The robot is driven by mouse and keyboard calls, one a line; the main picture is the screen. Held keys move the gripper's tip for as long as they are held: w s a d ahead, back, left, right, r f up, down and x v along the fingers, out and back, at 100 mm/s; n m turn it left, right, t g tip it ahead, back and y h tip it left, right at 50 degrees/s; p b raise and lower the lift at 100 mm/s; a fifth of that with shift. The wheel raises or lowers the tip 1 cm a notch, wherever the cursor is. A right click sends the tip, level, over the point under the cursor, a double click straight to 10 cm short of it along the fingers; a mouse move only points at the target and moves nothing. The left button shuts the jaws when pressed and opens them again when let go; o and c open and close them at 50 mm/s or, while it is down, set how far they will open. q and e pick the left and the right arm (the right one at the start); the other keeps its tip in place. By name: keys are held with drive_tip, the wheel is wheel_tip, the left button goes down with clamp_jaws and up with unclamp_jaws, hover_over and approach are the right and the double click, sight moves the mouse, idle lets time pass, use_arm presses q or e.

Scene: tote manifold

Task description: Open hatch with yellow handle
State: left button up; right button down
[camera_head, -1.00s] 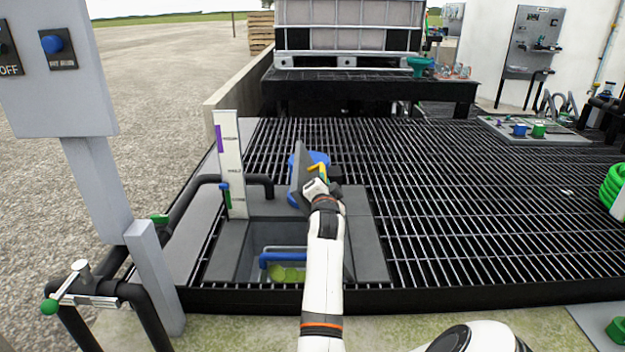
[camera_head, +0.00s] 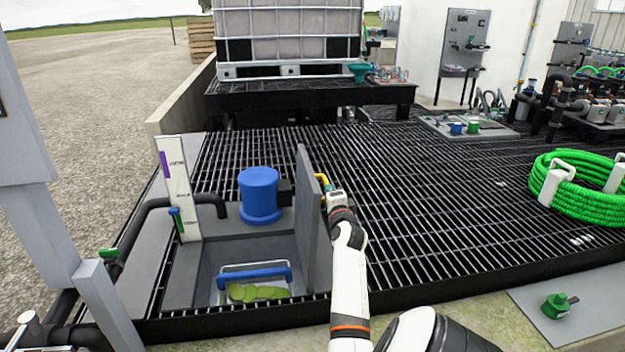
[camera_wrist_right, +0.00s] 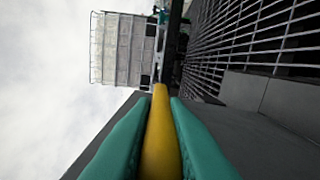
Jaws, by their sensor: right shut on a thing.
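The hatch lid (camera_head: 312,225), a grey flat panel, stands about upright at the right side of the hatch opening. Its yellow handle (camera_head: 321,184) is on the lid's right face, near the top. My right gripper (camera_head: 328,192) is at the handle, with the arm reaching up from the bottom. In the right wrist view the green fingers (camera_wrist_right: 160,135) are closed around the yellow handle (camera_wrist_right: 160,145), one on each side. The opening (camera_head: 212,262) is uncovered, showing a blue-handled basket (camera_head: 255,273) with green pieces inside. My left gripper is out of view.
A blue cylinder (camera_head: 260,197) stands behind the opening. A white gauge board (camera_head: 180,190) and black pipe (camera_head: 150,208) are at left. Open grating (camera_head: 430,200) lies to the right, with a coiled green hose (camera_head: 585,205) beyond. A caged tank (camera_head: 290,35) stands at the back.

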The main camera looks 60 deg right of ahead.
drive_tip(key=shift+s+d+f+m, duration=0.2)
drive_tip(key=shift+s+d+m, duration=0.2)
drive_tip(key=shift+s+d, duration=0.45)
drive_tip(key=shift+s, duration=0.1)
drive_tip(key=shift+a, duration=0.1)
drive_tip(key=c, duration=1.4)
unclamp_jaws()
drive_tip(key=shift+f, duration=0.1)
drive_tip(key=shift+c, duration=0.2)
